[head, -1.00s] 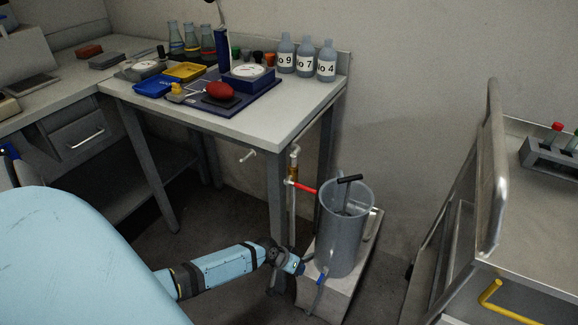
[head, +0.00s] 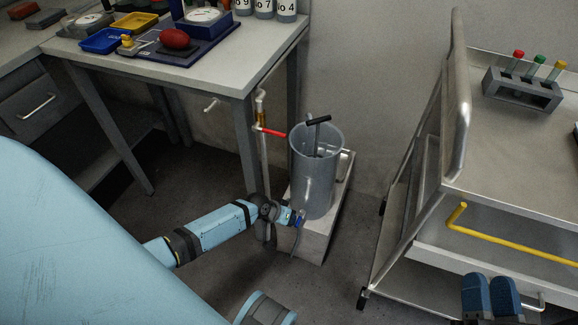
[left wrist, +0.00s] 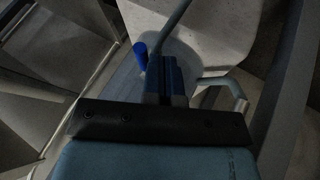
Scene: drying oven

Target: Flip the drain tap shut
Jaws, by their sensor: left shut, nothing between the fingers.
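A grey cylindrical vessel (head: 314,175) stands upright on a pale block. The drain tap shows as a small blue lever (head: 300,219) low on its front; the lever also shows in the left wrist view (left wrist: 140,54), tilted. My left gripper (head: 290,216) is shut and empty, with its tips right beside the lever on the left. In the left wrist view the shut blue fingers (left wrist: 166,78) are close to the lever; I cannot tell whether they touch it. The tap body is partly hidden. My right gripper (head: 491,296) is open and empty at the bottom right.
A pipe with a red lever (head: 272,132) stands behind the vessel, beside a laden bench (head: 225,70). The pale block (head: 316,240) rests on the floor. A metal cart (head: 500,185) with a yellow bar (head: 510,243) and tube rack (head: 522,90) is at the right.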

